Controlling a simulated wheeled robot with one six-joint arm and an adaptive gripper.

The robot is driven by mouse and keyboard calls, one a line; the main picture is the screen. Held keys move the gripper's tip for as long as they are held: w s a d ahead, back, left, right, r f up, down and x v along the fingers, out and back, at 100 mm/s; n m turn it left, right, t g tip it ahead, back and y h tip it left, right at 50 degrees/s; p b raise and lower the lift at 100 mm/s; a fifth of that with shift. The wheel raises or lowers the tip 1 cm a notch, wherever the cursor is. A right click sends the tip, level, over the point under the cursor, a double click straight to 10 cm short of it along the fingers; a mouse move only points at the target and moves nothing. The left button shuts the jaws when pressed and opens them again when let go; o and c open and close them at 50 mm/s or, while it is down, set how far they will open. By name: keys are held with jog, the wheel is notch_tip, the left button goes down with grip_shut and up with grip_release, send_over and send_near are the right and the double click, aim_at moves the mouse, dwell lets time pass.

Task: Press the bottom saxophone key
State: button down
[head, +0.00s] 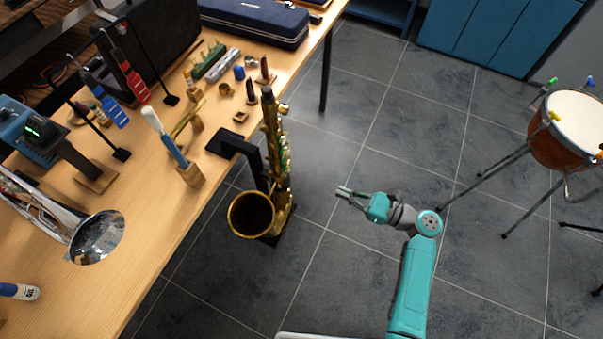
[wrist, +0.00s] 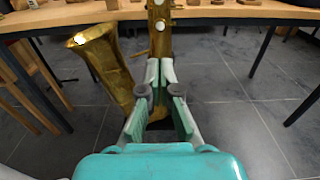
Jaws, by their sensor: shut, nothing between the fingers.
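The brass saxophone (head: 273,142) stands upright on a black stand at the table's right edge in the head view, its open bell (head: 251,213) toward the camera. In the wrist view the saxophone (wrist: 112,68) shows its bell at left and its body tube behind my fingertips. Two pale round keys are on the tube; the lower key (wrist: 160,26) is just above my fingertips. My gripper (head: 342,192) is shut and empty, to the right of the saxophone and apart from it in the head view. In the wrist view my gripper (wrist: 160,68) points at the tube and hides part of it.
The wooden table (head: 160,215) holds a silver horn (head: 97,238), small tools and a dark blue case (head: 254,20). A drum (head: 570,128) on thin legs stands at the right. The tiled floor (head: 400,130) between table and drum is free.

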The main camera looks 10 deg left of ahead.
aim_at(289, 170)
jog(key=x, duration=1.4)
jog(key=shift+x, duration=1)
jog(key=shift+a, duration=0.2)
